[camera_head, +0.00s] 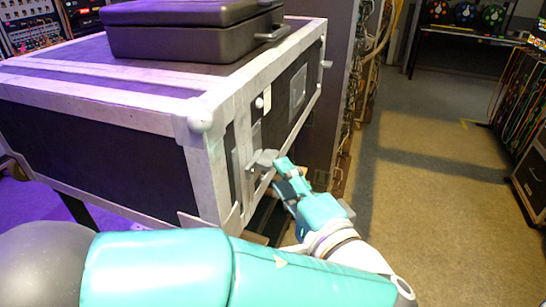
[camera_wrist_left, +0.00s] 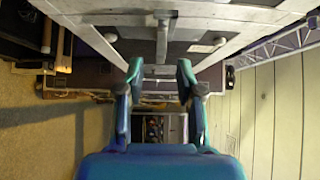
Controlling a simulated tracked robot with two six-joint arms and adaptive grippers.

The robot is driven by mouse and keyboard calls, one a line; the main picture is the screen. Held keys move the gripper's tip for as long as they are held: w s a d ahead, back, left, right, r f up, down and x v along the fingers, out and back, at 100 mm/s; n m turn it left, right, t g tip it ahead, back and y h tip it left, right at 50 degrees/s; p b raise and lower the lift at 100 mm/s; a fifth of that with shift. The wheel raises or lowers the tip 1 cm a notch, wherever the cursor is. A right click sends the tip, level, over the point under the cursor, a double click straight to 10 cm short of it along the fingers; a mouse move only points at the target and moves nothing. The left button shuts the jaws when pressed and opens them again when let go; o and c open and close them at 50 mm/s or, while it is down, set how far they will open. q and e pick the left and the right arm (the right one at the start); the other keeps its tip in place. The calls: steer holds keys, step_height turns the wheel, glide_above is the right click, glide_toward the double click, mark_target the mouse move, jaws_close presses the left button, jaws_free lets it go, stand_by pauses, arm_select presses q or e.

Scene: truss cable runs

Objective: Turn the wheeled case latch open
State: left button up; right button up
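The wheeled case (camera_head: 110,150) is a large dark box with pale metal edging, filling the left of the head view. A grey latch (camera_head: 263,160) sticks out from its right-hand face, near the front corner. My left gripper (camera_head: 281,175) is at this latch, with its teal fingers close to the latch's outer end. In the left wrist view the left gripper (camera_wrist_left: 160,70) has its fingers apart. A grey bar, which looks like the latch (camera_wrist_left: 163,42), lies between and just beyond the fingertips. Contact cannot be told. My right gripper is not in view.
A closed dark case (camera_head: 195,32) lies on top of the wheeled case. A rack with hanging cables (camera_head: 365,70) stands just behind. Open floor (camera_head: 435,190) lies to the right, with another cable rack (camera_head: 525,110) at the far right.

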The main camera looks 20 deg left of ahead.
mark_target(264, 163)
arm_select(q)
steer(key=x, duration=0.5)
steer(key=shift+p, duration=0.4)
steer(key=shift+s, duration=0.1)
jaws_close()
steer(key=shift+f, duration=0.15)
